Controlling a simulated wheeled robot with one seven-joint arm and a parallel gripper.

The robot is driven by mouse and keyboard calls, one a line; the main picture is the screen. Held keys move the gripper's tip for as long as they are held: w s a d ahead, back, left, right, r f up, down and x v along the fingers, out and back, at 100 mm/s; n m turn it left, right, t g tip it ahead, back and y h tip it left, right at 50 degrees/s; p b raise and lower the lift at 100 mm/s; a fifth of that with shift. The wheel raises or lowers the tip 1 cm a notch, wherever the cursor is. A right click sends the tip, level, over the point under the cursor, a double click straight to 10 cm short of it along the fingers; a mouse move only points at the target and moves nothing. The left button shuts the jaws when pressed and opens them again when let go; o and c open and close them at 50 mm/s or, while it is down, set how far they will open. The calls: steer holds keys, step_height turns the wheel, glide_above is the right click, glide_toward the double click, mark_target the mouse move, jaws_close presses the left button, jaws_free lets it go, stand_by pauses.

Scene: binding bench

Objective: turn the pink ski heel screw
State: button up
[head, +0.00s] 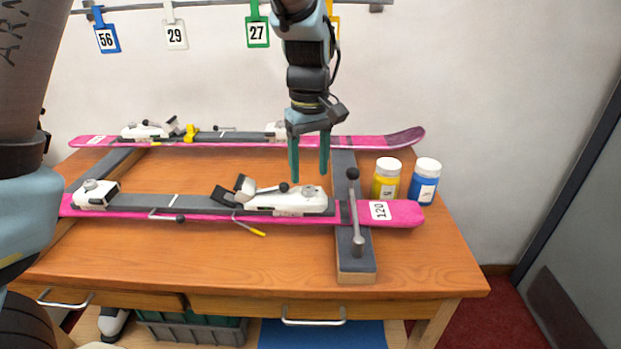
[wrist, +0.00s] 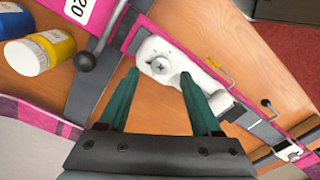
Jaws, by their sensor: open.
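The near pink ski (head: 405,213) lies across the bench with a white heel binding (head: 300,203) near its right end. The heel screw (wrist: 160,65) shows in the wrist view as a grey slotted head in the white housing (wrist: 172,52), beside small markings. In the head view its top (head: 309,190) is small. My gripper (head: 309,180) points down above the heel binding, open and empty. In the wrist view my gripper's two teal fingers (wrist: 160,75) stand on either side of the screw's line of sight; I cannot tell the exact height gap.
A lever clamp (head: 355,215) stands close right of the binding. A yellow jar (head: 386,180) and a blue jar (head: 425,182) stand at the right. The far pink ski (head: 365,141) lies behind. Numbered tags (head: 257,33) hang on the rail. The bench front (head: 220,260) is clear.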

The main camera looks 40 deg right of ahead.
mark_target(309, 188)
steer(key=shift+f, duration=1.8)
jaws_close()
